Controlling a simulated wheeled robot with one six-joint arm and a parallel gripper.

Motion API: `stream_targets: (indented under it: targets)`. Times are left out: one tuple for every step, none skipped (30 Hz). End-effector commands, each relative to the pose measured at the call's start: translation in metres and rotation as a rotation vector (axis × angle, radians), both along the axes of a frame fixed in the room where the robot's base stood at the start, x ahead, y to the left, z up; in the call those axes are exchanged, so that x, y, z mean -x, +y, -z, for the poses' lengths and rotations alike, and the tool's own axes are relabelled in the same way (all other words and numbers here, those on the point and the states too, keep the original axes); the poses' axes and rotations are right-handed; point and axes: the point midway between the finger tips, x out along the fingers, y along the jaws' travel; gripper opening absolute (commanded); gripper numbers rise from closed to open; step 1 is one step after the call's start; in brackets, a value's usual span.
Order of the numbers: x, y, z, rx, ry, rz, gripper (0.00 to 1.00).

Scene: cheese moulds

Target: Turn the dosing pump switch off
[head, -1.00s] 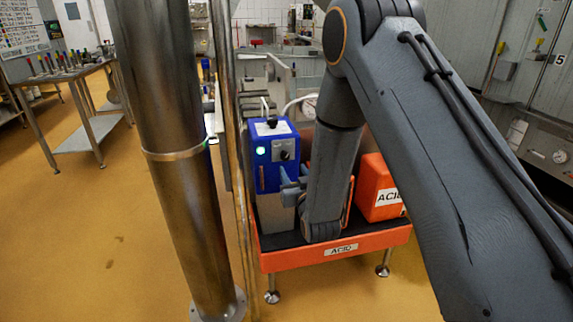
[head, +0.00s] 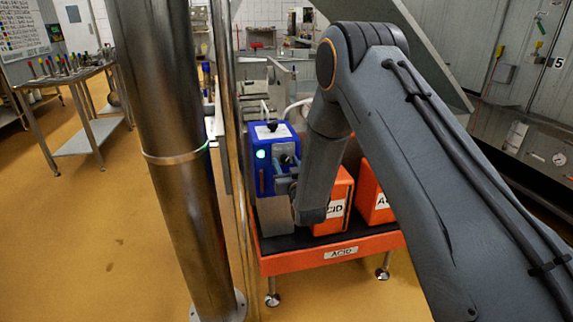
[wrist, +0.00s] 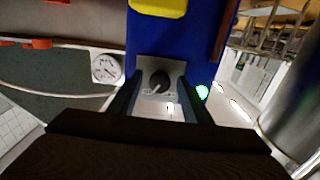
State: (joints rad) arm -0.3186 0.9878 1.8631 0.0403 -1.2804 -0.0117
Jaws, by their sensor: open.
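The dosing pump (head: 269,142) is a blue box on a grey base with a lit green lamp (head: 261,154). It stands at the left of the orange acid tray. In the wrist view its switch (wrist: 159,81) is a dark round knob with a pale pointer on a grey plate, and the green lamp (wrist: 202,92) glows beside it. My gripper (wrist: 157,92) is open, with one finger on each side of the knob in that view. I cannot tell whether the fingers touch the knob. In the head view my gripper (head: 284,170) is at the pump's front and partly hides the switch.
Orange acid canisters (head: 334,205) stand right of the pump on the orange tray (head: 335,258). A thick steel post (head: 170,130) rises close to the pump's left. A round gauge (wrist: 106,68) shows left of the knob in the wrist view. The yellow floor in front is clear.

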Motion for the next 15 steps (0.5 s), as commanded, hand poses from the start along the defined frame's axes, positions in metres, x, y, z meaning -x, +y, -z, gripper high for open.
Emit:
stream_targets:
  targets:
    - [0.0001,0.0,0.0001,0.0,0.0,0.0,0.44]
    - [0.0001,0.0,0.0,0.0,0.0,0.0,0.39]
    - [0.0002,-0.0001,0.0,0.0,0.0,0.0,0.33]
    - [0.0002,-0.0001,0.0,0.0,0.0,0.0,0.27]
    - [0.0002,-0.0001,0.0001,0.0,0.0,0.0,0.22]
    - [0.0003,-0.0001,0.0,0.0,0.0,0.0,0.16]
    - [0.0003,-0.0001,0.0,0.0,0.0,0.0,0.11]
    - [0.0003,-0.0001,0.0,0.0,0.0,0.0,0.06]
    - [0.0003,-0.0001,0.0,0.0,0.0,0.0,0.04]
    - [0.0003,-0.0001,0.0,0.0,0.0,0.0,0.04]
    - [0.0003,-0.0001,0.0,0.001,0.0,0.0,0.04]
    - [0.0004,-0.0001,0.0,0.002,-0.001,0.0,0.04]
    - [0.0004,-0.0001,0.0001,0.005,-0.001,0.0,0.04]
    - [0.0004,-0.0001,0.0,0.008,-0.002,0.0,0.04]
    - [0.0004,-0.0001,0.0001,0.013,-0.004,0.0,0.04]
